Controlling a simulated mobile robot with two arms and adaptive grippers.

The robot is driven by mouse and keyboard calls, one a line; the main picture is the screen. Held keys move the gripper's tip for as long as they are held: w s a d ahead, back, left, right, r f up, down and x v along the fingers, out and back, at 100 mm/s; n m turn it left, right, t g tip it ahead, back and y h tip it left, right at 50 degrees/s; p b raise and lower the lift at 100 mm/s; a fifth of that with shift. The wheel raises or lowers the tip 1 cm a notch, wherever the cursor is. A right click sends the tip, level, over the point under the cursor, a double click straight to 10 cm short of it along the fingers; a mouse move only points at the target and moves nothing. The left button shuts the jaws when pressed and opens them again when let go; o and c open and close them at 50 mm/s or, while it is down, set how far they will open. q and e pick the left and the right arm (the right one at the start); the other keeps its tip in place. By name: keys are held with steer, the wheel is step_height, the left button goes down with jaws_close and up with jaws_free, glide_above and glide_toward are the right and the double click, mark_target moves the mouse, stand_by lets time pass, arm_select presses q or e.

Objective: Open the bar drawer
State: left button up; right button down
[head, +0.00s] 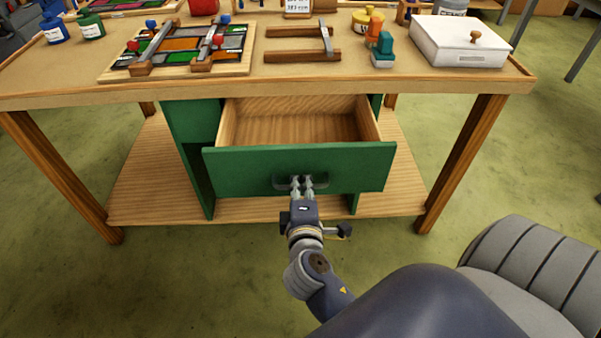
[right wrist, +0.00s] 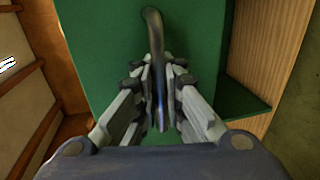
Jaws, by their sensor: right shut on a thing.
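The bar drawer (head: 235,174) has a green front and a bare wooden inside. It stands pulled out from under the workbench, and I see nothing in the part of it that shows. Its dark metal handle (right wrist: 158,75) is a curved bar on the green front. My right gripper (head: 302,183) is at the handle in the head view. In the right wrist view the fingers of my right gripper (right wrist: 162,100) are closed on both sides of the handle bar. My left gripper is not in view.
The workbench top (head: 300,84) overhangs the drawer. On it are a leaded panel (head: 185,45) on a board, a wooden frame (head: 303,55) and a white box (head: 462,42) with a knob. A lower shelf (head: 140,185) runs beneath. A grey ribbed seat (head: 540,270) is at the right.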

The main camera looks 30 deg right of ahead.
steer(key=shift+s+a, duration=0.35)
steer(key=shift+s, duration=0.2)
steer(key=c, duration=2)
jaws_free()
steer(key=v, duration=1.2)
